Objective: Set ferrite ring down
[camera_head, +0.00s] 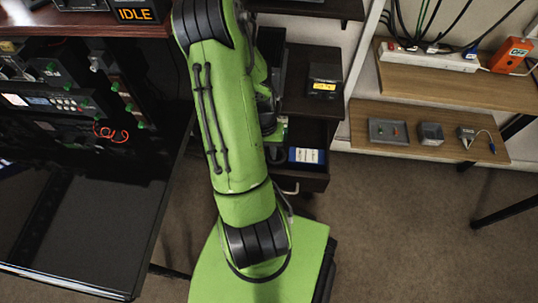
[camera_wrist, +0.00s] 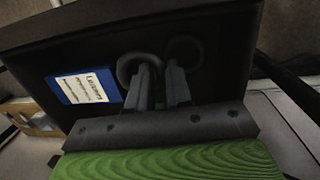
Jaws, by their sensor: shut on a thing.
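In the wrist view, the two grey fingers of my gripper (camera_wrist: 160,76) point into a dark open drawer. A dark grey ferrite ring (camera_wrist: 125,68) shows at the fingertips, its curved upper part rising beside the left finger. The gripper is shut on it; the fingers hide its lower part. Whether the ring touches the drawer floor cannot be told. A fainter round outline, a second ring or a shadow, lies just right of the fingertips. In the head view, the drawer (camera_head: 290,184) is partly behind my green arm, which hides most of the gripper.
A blue box with a white label (camera_wrist: 82,87) lies in the drawer left of the fingers. Drawer walls are close around. In the head view, wooden shelves (camera_head: 440,136) stand right, an equipment rack (camera_head: 70,105) left. Carpet at the lower right is clear.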

